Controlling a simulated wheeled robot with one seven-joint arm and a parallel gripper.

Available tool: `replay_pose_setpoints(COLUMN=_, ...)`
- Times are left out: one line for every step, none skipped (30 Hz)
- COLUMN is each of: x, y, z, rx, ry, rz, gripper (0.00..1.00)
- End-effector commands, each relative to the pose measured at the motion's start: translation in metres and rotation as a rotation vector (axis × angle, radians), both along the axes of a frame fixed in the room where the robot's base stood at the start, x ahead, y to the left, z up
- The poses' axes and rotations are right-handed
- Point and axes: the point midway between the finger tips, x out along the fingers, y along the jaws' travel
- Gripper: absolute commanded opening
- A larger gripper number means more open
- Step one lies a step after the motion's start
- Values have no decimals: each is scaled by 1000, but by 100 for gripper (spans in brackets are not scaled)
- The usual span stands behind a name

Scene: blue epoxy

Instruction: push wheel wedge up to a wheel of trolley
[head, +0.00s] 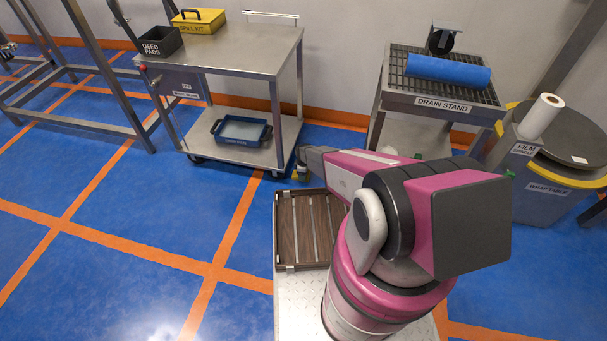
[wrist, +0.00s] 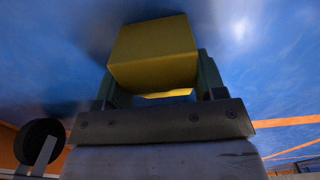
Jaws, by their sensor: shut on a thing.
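The yellow wheel wedge (wrist: 153,55) is between the two fingers of my gripper (wrist: 158,85) in the wrist view. The gripper is shut on it. In the head view the wedge (head: 299,177) shows as a small yellow patch low at the end of my arm, just right of the trolley's front right corner. The steel trolley (head: 245,52) stands at the back left. Its front right wheel (head: 277,173) is left of the wedge, with a small gap seeming to lie between them. A dark wheel (wrist: 40,143) on a grey bracket shows at the lower left of the wrist view, apart from the wedge.
The trolley carries a yellow spill kit box (head: 199,21), a black used pads bin (head: 161,41) and a blue tray (head: 240,131). The drain stand (head: 440,101) is to the right. A wooden crate (head: 281,230) is close to my arm. Blue floor at left is clear.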

Motion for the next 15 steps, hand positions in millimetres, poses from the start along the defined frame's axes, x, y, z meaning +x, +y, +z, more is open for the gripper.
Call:
replay_pose_setpoints(x=1, y=2, z=0, rx=0, ry=0, rz=0, gripper=35)
replay_pose_setpoints(x=1, y=3, z=0, rx=0, ry=0, rz=0, gripper=35)
replay_pose_setpoints(x=2, y=4, z=0, rx=0, ry=0, rz=0, gripper=35)
replay_pose_setpoints(x=2, y=6, z=0, rx=0, ry=0, rz=-1, gripper=35)
replay_pose_setpoints(x=3, y=7, z=0, rx=0, ry=0, rz=-1, gripper=35)
replay_pose_setpoints(x=4, y=10, z=0, rx=0, ry=0, rz=-2, gripper=35)
replay_pose_setpoints(x=5, y=11, z=0, rx=0, ry=0, rz=-2, gripper=35)
replay_pose_setpoints(x=5, y=13, z=0, rx=0, ry=0, rz=-3, gripper=35)
replay_pose_setpoints(x=6, y=16, z=0, rx=0, ry=0, rz=-3, gripper=35)
replay_pose_setpoints(x=7, y=18, z=0, rx=0, ry=0, rz=-4, gripper=35)
replay_pose_setpoints(x=7, y=20, z=0, rx=0, ry=0, rz=-4, gripper=35)
replay_pose_setpoints(x=8, y=22, z=0, rx=0, ry=0, rz=-4, gripper=35)
replay_pose_setpoints(x=9, y=24, z=0, rx=0, ry=0, rz=-5, gripper=35)
replay_pose_setpoints(x=9, y=25, z=0, rx=0, ry=0, rz=-5, gripper=35)
replay_pose_setpoints(x=9, y=26, z=0, rx=0, ry=0, rz=-5, gripper=35)
